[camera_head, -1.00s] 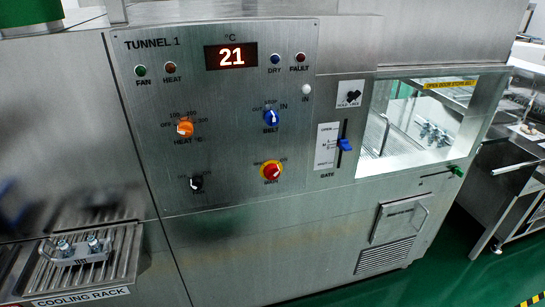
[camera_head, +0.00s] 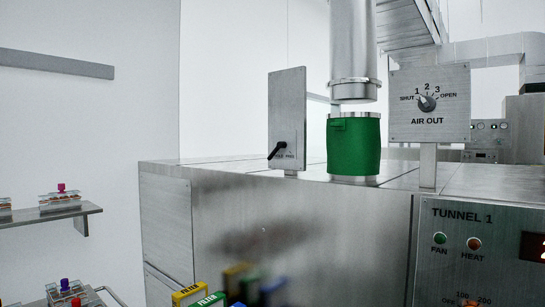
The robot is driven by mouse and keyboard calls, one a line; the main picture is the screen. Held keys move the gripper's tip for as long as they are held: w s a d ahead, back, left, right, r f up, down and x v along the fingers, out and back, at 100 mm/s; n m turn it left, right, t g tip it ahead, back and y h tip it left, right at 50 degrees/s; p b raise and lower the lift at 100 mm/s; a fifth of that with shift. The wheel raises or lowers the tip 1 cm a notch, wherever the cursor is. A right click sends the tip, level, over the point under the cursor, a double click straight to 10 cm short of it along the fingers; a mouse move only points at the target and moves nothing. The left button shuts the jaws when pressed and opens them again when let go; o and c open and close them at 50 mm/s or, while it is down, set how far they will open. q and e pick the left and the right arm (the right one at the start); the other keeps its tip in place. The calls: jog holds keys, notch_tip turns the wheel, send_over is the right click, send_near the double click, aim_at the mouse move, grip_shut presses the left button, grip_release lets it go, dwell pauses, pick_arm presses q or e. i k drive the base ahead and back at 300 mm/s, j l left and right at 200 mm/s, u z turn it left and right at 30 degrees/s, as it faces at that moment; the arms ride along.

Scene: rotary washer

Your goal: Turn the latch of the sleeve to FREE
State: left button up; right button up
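The green sleeve (camera_head: 353,146) sits upright around a short metal stub on top of the machine. A gap shows between its top edge and the steel duct (camera_head: 352,45) above it. Left of it, an upright steel plate (camera_head: 287,105) carries a black latch lever (camera_head: 278,150). The lever slants down to the left, its end near the left of two small words. The right word looks like FREE; the left word is partly covered by the lever. Neither of my grippers is in view.
An AIR OUT dial (camera_head: 427,102) on a post stands right of the sleeve, its pointer toward the upper left. The TUNNEL 1 panel (camera_head: 480,250) is at lower right. A wall shelf (camera_head: 50,215) holds small racks at left. Yellow, green and blue FILTER boxes (camera_head: 190,293) show at the bottom.

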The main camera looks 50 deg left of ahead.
aim_at(280, 144)
jog(key=u, duration=1.5)
